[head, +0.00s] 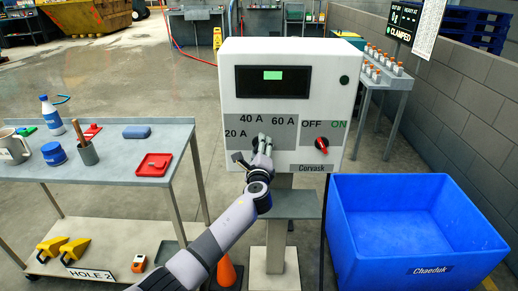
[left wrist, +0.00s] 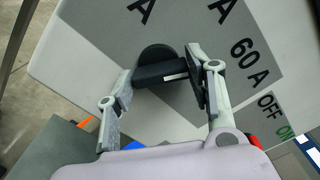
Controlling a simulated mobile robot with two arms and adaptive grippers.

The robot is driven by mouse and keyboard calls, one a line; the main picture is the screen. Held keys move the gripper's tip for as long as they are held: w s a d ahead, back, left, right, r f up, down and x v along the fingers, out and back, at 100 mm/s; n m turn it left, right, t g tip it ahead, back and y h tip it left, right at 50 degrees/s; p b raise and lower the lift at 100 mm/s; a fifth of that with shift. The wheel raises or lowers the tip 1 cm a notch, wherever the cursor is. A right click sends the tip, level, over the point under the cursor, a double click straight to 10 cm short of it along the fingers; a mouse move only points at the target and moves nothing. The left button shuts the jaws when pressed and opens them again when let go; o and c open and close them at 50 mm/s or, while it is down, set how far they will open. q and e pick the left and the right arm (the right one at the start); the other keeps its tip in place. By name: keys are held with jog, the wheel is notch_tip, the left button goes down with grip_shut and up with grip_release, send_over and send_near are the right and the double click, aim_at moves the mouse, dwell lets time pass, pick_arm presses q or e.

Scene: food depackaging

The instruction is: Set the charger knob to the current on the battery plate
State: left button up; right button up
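The charger (head: 340,90) is a white box with a lit green display, marked 20 A, 40 A and 60 A. Its black knob (left wrist: 155,68) is a disc with a raised bar; a white line on the bar lies toward the 60 A side. In the head view the knob is mostly hidden behind my left gripper (head: 262,143). In the left wrist view the fingers of that gripper (left wrist: 160,88) stand apart, one at each end of the bar; I cannot tell whether they touch it. I cannot make out a battery plate. My right gripper is not in view.
A red OFF/ON switch (head: 322,145) sits right of the knob. A blue crate (head: 425,268) stands at the lower right. A grey table (head: 110,172) with a bottle, mug and red tray is on the left. An orange cone (head: 227,273) stands below my arm.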

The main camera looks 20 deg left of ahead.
pick_arm(q)
jog(key=o, duration=0.4)
jog(key=shift+c, duration=0.2)
jog(key=v, duration=1.2)
